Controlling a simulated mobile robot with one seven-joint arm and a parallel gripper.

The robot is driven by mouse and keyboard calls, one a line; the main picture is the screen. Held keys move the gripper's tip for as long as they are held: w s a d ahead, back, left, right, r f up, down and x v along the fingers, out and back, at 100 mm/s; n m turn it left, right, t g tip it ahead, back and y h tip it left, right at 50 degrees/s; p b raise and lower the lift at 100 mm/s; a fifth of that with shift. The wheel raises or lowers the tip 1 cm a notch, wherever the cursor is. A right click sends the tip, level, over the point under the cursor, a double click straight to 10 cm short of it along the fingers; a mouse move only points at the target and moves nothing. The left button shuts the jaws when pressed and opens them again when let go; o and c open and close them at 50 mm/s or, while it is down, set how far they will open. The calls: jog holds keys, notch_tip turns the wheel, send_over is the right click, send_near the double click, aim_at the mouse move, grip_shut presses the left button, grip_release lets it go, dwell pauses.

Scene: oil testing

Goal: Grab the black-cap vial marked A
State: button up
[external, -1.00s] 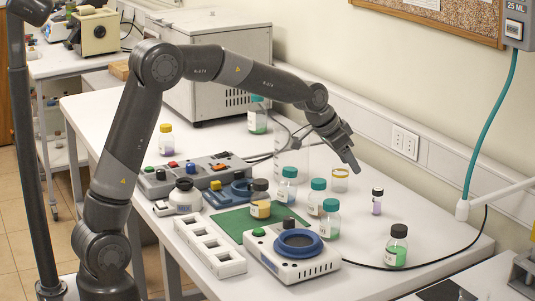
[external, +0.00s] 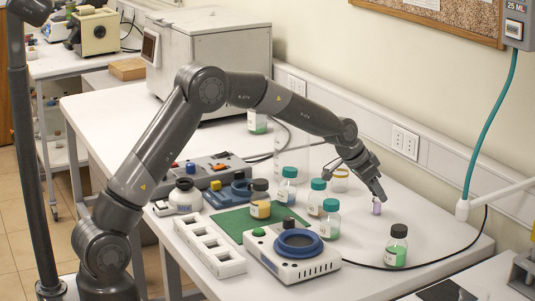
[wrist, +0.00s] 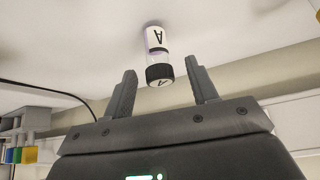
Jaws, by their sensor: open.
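The small black-cap vial marked A (wrist: 156,40) shows in the wrist view, with a white label and a purple tint. My gripper is open, with one finger on each side of the cap end and gaps between. In the external view my gripper (external: 378,193) is directly over the vial (external: 376,208), which stands on the table. Its cap is hidden there behind the fingers.
A larger black-cap vial with green contents (external: 396,246) stands to the right front. Teal-cap bottles (external: 330,220) and a blue-ringed device (external: 298,250) are to the left. A black cable (external: 440,262) runs along the table. The table between is clear.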

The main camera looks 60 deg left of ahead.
jog(key=x, duration=0.3)
jog(key=shift+w+f, duration=0.2)
jog(key=shift+c, duration=0.4)
jog(key=c, duration=1)
jog(key=shift+o, duration=0.2)
jog(key=shift+r, duration=0.15)
